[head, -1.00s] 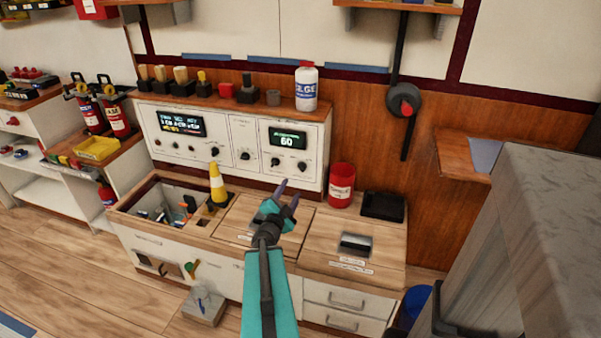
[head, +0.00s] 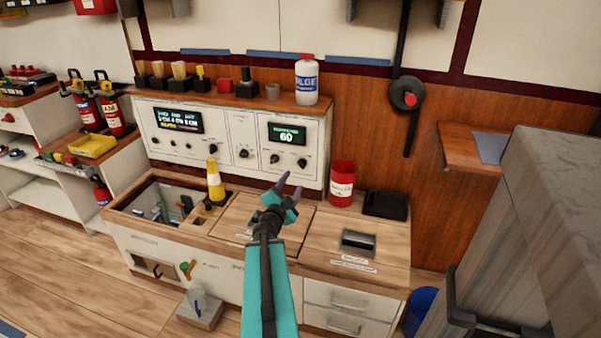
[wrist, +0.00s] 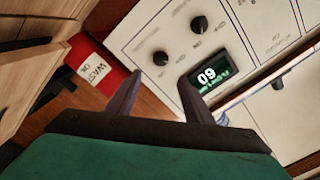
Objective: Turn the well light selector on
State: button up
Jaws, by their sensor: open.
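A cream control panel (head: 232,122) stands at the back of the counter with several dark knobs. The middle section has one knob (head: 243,154). The right section has a left knob (head: 274,158) and a right knob (head: 302,163) under a display reading 60. I cannot read which is the well light selector. My gripper (head: 289,184) is open and empty, in front of the panel's right section. In the wrist view its fingers (wrist: 158,80) point at the panel, apart from it.
A red waste oil can (head: 342,184) stands right of the panel and also shows in the wrist view (wrist: 97,68). A yellow-and-white cone (head: 215,182) stands left of my gripper. A white bottle (head: 306,82) stands on the shelf above. A grey block-like structure (head: 535,230) fills the right side.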

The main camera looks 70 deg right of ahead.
aim_at(302, 166)
jog(key=shift+d+f+b, duration=0.15)
jog(key=shift+b, duration=0.4)
jog(key=shift+w+d+r+b, duration=0.1)
jog(key=shift+d+b, duration=0.45)
jog(key=shift+d, duration=1.3)
jog(key=shift+w+d+r+b, duration=0.15)
jog(key=shift+d+b, duration=0.45)
jog(key=shift+d, duration=1.25)
jog(key=shift+w+d+f+b, duration=0.1)
jog(key=shift+d+b, duration=0.45)
jog(key=shift+d, duration=1.3)
jog(key=c, duration=1)
jog(key=shift+c, duration=0.2)
